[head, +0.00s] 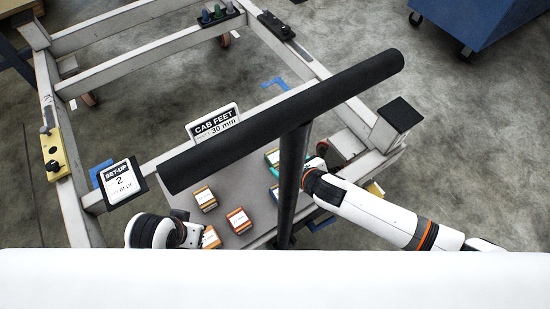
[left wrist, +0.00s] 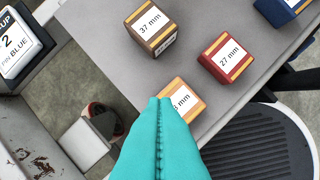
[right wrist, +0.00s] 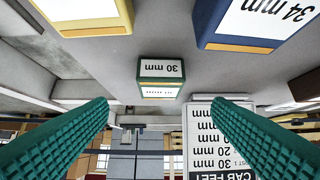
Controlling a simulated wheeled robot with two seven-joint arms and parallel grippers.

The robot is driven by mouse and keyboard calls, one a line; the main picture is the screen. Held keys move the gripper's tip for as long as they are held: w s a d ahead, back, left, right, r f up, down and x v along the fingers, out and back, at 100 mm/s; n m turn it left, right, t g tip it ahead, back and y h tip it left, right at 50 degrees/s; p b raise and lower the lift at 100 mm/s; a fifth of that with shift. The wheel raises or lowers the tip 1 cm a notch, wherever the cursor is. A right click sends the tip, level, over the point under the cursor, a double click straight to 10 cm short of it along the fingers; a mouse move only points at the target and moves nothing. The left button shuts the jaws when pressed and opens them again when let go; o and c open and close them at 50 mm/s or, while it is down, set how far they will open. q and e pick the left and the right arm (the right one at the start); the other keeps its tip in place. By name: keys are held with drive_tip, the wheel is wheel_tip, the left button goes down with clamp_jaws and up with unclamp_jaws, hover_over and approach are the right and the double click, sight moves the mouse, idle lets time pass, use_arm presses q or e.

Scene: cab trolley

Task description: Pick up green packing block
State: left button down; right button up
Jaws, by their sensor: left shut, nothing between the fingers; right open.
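A small green block labelled 30 mm (right wrist: 160,70) stands on the grey shelf in the right wrist view. My open right gripper (right wrist: 160,104) has its two teal fingers either side of the block's line, with the block apart from them and nothing held. In the head view my right arm and the black bar partly cover a teal patch, which may be block or fingers. My left gripper (left wrist: 160,102) is shut and empty, its tips overlapping an orange-brown block (left wrist: 182,99) in the picture.
A blue 34 mm block (right wrist: 250,22) is at the upper right. A red 27 mm block (left wrist: 225,58) and a brown 37 mm block (left wrist: 150,27) stand on the shelf (left wrist: 95,25). A CAB FEET sign (head: 213,122) and black handlebar (head: 290,118) are close by.

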sight(276, 157)
drive_tip(key=shift+x, duration=1.15)
drive_tip(key=b+x, duration=0.2)
drive_tip(key=x, duration=0.3)
drive_tip(key=shift+w+f+b, duration=0.15)
drive_tip(key=shift+f+b, duration=0.05)
drive_tip(key=shift+b, duration=0.15)
drive_tip(key=shift+w+a+f, duration=0.1)
drive_tip(key=shift+w+a, duration=0.05)
drive_tip(key=shift+w, duration=0.05)
use_arm(q)
drive_tip(key=shift+s+r+t, duration=0.15)
drive_tip(key=shift+r+t, duration=0.15)
drive_tip(key=shift+r, duration=0.4)
use_arm(e)
drive_tip(key=shift+c, duration=0.3)
drive_tip(key=c, duration=1.1)
drive_tip(key=shift+o, duration=0.2)
